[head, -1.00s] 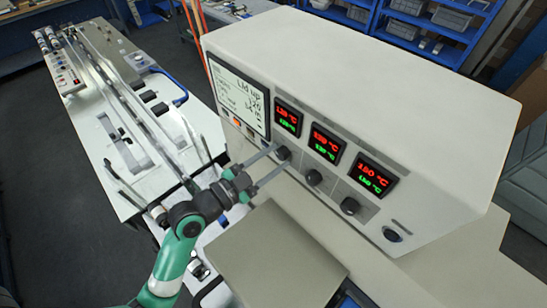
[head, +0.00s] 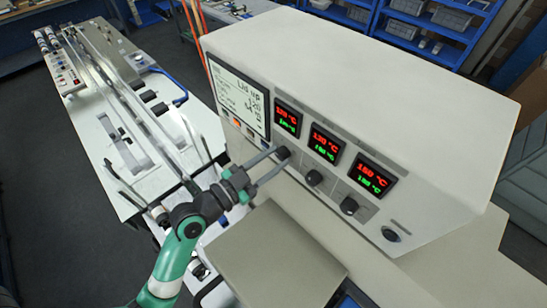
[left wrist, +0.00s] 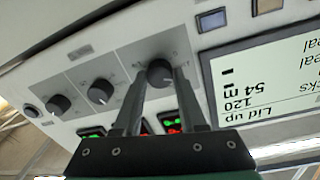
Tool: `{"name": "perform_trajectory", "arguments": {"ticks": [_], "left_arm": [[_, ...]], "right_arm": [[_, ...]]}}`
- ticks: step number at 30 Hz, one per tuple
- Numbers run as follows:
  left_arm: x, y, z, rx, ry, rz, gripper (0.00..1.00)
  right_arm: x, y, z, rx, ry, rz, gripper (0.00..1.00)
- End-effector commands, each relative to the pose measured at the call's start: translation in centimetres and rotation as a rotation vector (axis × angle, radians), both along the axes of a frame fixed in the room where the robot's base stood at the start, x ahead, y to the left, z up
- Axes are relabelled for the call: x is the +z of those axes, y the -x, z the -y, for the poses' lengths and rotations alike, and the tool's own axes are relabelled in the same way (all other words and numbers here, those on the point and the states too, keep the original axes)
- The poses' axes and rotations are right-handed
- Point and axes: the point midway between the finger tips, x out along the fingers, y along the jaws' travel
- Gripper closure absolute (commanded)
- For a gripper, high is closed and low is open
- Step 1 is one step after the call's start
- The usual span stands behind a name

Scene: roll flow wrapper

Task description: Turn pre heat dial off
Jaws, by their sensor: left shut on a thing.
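My left gripper (head: 281,157) reaches the front panel of the white control box (head: 400,95). It is shut on the leftmost dial (left wrist: 160,73), a black round knob below the leftmost temperature display (head: 288,118). In the left wrist view the two fingers stand on either side of this dial, and its pointer mark is hard to make out. The middle dial (head: 314,177) and the right dial (head: 349,206) stand free. The dial labels are too small to read. My right gripper is not in view.
A screen (head: 238,98) reading "Lid up" sits left of the dials. A dark round button (head: 391,234) is at the panel's right end. A flat beige cover (head: 277,258) lies below the panel. The long white machine bed (head: 125,150) stands to the left.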

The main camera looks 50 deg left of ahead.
Motion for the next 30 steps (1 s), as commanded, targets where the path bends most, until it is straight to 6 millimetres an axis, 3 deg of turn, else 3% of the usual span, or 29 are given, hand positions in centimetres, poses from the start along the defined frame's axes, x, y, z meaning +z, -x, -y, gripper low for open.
{"name": "perform_trajectory", "arguments": {"ticks": [21,30], "left_arm": [[0.1,0.0,0.1,-0.001,0.670,0.036,1.00],[0.1,0.0,0.2,-0.002,0.879,0.048,1.00]], "right_arm": [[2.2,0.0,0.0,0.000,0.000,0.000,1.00],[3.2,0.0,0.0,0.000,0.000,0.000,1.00]]}}
